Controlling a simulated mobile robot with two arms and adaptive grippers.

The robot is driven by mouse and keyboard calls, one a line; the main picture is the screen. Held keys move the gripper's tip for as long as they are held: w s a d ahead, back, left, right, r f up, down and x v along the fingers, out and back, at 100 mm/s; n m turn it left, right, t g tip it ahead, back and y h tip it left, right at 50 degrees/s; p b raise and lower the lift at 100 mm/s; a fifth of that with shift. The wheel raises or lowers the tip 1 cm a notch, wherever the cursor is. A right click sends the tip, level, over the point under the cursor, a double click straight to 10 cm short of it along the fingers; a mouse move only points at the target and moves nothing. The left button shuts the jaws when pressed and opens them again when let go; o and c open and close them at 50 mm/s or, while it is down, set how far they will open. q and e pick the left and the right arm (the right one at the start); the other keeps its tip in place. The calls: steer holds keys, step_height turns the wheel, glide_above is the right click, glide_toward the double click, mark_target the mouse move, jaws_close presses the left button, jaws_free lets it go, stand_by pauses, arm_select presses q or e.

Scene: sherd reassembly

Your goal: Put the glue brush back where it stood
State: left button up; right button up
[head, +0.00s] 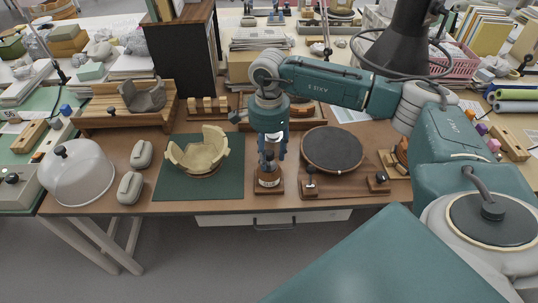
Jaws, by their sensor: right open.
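My right gripper (270,152) points straight down, open, directly above a small jar (268,178) on a wooden block near the table's front edge. A dark upright piece (268,160), which looks like the glue brush's handle, rises from the jar between the fingers. It is small and partly hidden by the gripper, so I cannot tell whether the fingers touch it. A pale, partly rebuilt bowl (199,151) with a broken rim stands on a green mat (228,185) left of the jar. My left gripper is not in view.
A dark round turntable (332,150) is close right of the jar. Two grey rounded objects (130,187) and a clear dome (76,173) lie left of the mat. A wooden tray with grey sherds (145,97) and a dark cabinet (181,55) stand behind.

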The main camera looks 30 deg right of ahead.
step_height(320, 180, up, 11)
stand_by(0.3)
